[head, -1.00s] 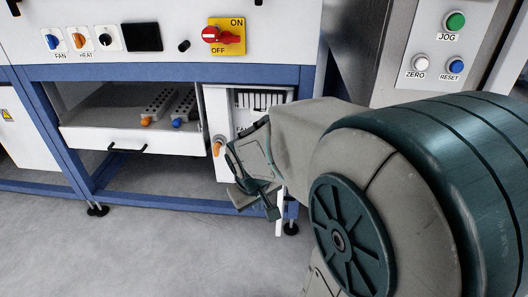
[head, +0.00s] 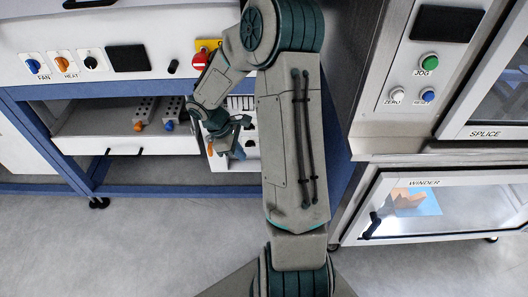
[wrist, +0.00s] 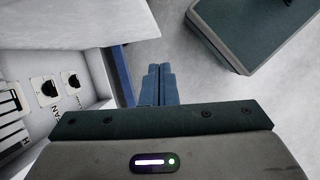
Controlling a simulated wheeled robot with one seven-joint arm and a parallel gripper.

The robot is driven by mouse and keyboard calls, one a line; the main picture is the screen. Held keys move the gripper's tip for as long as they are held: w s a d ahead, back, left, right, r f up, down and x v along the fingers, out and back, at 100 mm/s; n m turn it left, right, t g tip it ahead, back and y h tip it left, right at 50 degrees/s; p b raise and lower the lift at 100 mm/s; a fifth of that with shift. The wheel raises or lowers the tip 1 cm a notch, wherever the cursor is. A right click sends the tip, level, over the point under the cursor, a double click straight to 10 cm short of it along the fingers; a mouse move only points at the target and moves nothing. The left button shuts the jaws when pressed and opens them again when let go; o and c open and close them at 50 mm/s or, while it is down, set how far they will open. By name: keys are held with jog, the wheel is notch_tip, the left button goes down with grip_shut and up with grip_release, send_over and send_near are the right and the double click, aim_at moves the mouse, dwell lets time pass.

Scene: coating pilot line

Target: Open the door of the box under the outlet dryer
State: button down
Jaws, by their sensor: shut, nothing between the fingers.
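The white box (head: 222,164) stands under the dryer, right of the drawer. Its front shows as open: a row of terminals (wrist: 10,112) and round sockets, one marked FAN (wrist: 47,90), are visible inside. A white panel (wrist: 95,20) at the upper left of the wrist view looks like the swung-out door; in the head view I cannot make out the door behind my arm. An orange knob (head: 210,149) shows at the box's left side. My gripper (head: 238,150) is in front of the box; its fingers (wrist: 157,85) are shut, empty and clear of the panel.
The drawer (head: 130,146) on the left holds grey strips with orange and blue ends. A blue frame leg (wrist: 122,75) stands beside the box. The winder cabinet (head: 372,190) is on the right. The floor (head: 150,240) in front is clear.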

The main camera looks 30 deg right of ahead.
jog(key=s+d+f+p, duration=0.1)
jog(key=s+d+f, duration=0.2)
jog(key=d+f, duration=0.4)
notch_tip(320, 180, down, 2)
jog(key=shift+f+n+p, duration=0.1)
jog(key=shift+n+p, duration=0.2)
jog(key=shift+n, duration=0.1)
jog(key=shift+d, duration=0.1)
dwell(0.3)
